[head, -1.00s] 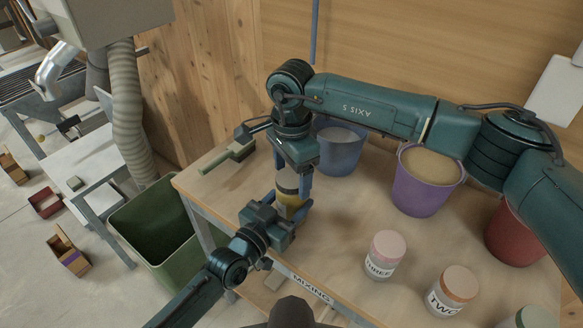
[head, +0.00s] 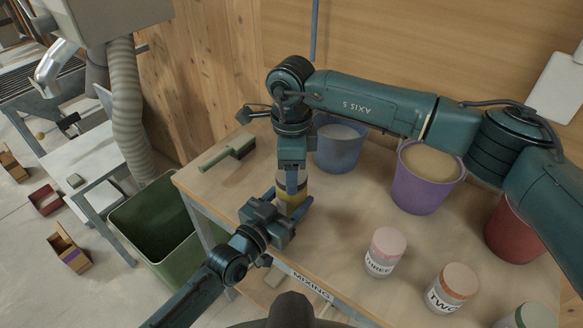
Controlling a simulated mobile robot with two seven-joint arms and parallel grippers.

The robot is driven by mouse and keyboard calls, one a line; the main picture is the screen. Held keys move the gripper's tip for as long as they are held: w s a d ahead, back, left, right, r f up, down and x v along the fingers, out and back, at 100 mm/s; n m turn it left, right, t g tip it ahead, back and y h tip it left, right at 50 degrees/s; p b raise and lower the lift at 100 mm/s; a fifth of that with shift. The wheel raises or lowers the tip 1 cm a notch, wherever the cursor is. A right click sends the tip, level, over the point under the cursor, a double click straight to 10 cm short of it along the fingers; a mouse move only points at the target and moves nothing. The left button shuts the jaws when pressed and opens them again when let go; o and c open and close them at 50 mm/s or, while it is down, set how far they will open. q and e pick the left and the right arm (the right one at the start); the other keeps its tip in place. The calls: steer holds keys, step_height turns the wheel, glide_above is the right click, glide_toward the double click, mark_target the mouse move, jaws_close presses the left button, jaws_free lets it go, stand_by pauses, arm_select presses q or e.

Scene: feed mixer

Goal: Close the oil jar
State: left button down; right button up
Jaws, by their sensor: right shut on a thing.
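The oil jar (head: 291,201), with a yellow lower part and a pale band, stands upright near the left front of the wooden table. My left gripper (head: 287,207) reaches in from the front left, with its fingers on both sides of the jar's lower part. My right gripper (head: 292,187) points straight down from above and is shut on the jar's top, where the lid is. The fingers hide most of the lid, so I cannot tell how it is seated.
A brush (head: 228,152) lies at the table's back left. Blue (head: 338,155), purple (head: 424,188) and red (head: 512,238) buckets stand behind and to the right. Jars THREE (head: 384,252) and TWO (head: 451,288) stand at the front right. A green bin (head: 160,235) is off the left edge.

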steer(key=m, duration=1.2)
steer(key=shift+m, duration=0.3)
steer(key=o, duration=1.1)
steer(key=shift+r, duration=2.25)
steer(key=shift+c, duration=0.6)
step_height(320, 180, up, 3)
steer(key=n, duration=0.5)
steer(key=shift+r, duration=0.2)
